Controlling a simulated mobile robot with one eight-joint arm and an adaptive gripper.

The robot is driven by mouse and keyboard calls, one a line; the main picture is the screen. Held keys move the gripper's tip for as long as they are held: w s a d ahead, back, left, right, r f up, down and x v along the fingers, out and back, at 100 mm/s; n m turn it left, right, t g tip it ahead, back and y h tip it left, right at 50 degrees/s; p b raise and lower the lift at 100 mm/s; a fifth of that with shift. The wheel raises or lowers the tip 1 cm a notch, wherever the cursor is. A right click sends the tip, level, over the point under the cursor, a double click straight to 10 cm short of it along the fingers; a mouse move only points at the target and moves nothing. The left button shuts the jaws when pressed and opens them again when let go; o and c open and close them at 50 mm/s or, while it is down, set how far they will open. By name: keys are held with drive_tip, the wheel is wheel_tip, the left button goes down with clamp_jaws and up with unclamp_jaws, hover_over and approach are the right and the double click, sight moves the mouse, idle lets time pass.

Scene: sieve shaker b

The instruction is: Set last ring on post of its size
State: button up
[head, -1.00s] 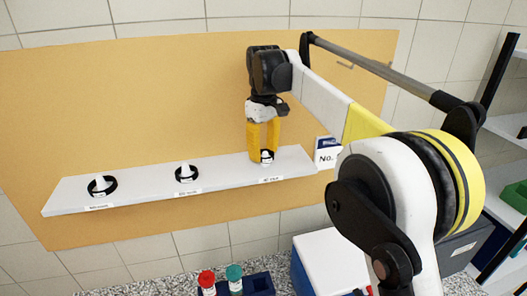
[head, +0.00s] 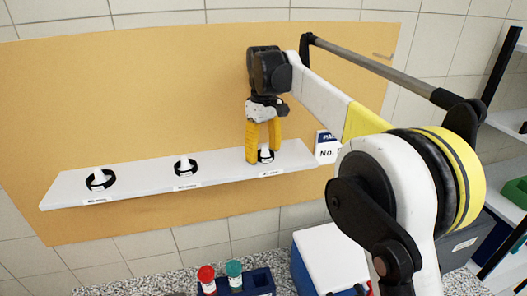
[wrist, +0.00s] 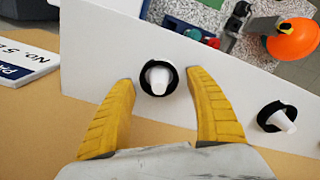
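A white shelf (head: 135,187) carries three white posts, each with a black ring around it. The left ring (head: 89,183), the middle ring (head: 177,170) and the right ring (head: 266,160) show in the head view. My gripper (head: 263,154) is at the right post, fingers pointing down. In the wrist view, my open yellow fingers (wrist: 159,76) stand either side of the right ring (wrist: 146,87), with gaps between. The right post (wrist: 158,77) rises through that ring. The middle ring (wrist: 263,118) also shows there. The shelf labels are too small to read.
A white box marked "No." (head: 327,148) stands by the shelf's right end. Below are red-capped (head: 206,273) and green-capped (head: 234,268) bottles in a dark blue rack and a blue-and-white cooler (head: 325,262). A tan board (head: 130,100) backs the shelf.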

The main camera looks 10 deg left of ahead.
sight(304, 166)
wheel_tip(304, 166, up, 8)
drive_tip(key=shift+f, duration=0.2)
idle(0.3)
drive_tip(key=s+d+f+m+b, duration=0.1)
drive_tip(key=d+f+b, duration=0.1)
drive_tip(key=d+b, duration=0.2)
drive_tip(key=s+d+f+m+t+b, duration=0.1)
drive_tip(key=d+f+b, duration=0.2)
drive_tip(key=b, duration=0.1)
drive_tip(key=s+d+f+m+b, duration=0.1)
drive_tip(key=s+d+f+b, duration=0.1)
drive_tip(key=d+f+b, duration=0.1)
drive_tip(key=shift+d+f+t+y+b, duration=0.15)
drive_tip(key=shift+d+t+y+b, duration=0.3)
drive_tip(key=shift+d, duration=0.4)
drive_tip(key=s+d+f+m+t+b, duration=0.1)
drive_tip(key=s+d+f+b, duration=0.5)
drive_tip(key=f, duration=0.7)
drive_tip(key=s+d+f+m+t+b, duration=0.2)
drive_tip(key=s+d+f+m+b, duration=0.2)
drive_tip(key=s+d+f+b, duration=0.3)
drive_tip(key=s+d+f+m+t+b, duration=0.2)
drive_tip(key=s+d+f+b, duration=0.5)
drive_tip(key=f, duration=1.4)
drive_tip(key=s+m+h+b, duration=0.1)
drive_tip(key=s+b, duration=0.3)
drive_tip(key=s, duration=0.1)
drive_tip(key=shift+b, duration=0.4)
drive_tip(key=shift+d+f, duration=0.1)
